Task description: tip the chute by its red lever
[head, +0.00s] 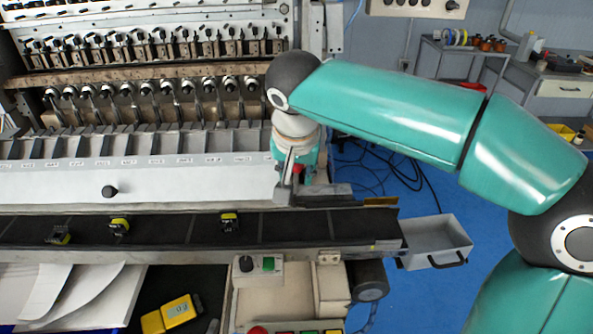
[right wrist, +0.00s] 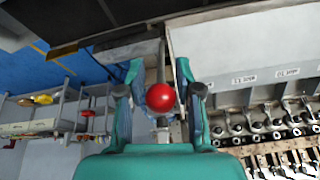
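The chute (head: 190,182) is a long pale sloped panel with labelled compartments along its top, above a dark belt. Its red lever (right wrist: 160,97) ends in a round red ball on a grey stem. In the head view only a bit of the red ball (head: 298,169) shows at the chute's right end, partly hidden by my gripper. My right gripper (head: 292,175) points down there. In the right wrist view its two fingers (right wrist: 157,75) are apart, one on each side of the lever, with the ball between them and gaps visible. My left gripper is not in view.
Several small yellow-and-black parts (head: 119,226) lie on the dark belt (head: 180,232). A grey bin (head: 440,238) hangs at the belt's right end. A control box (head: 258,266) stands in front. A black knob (head: 110,191) sticks out of the chute's face.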

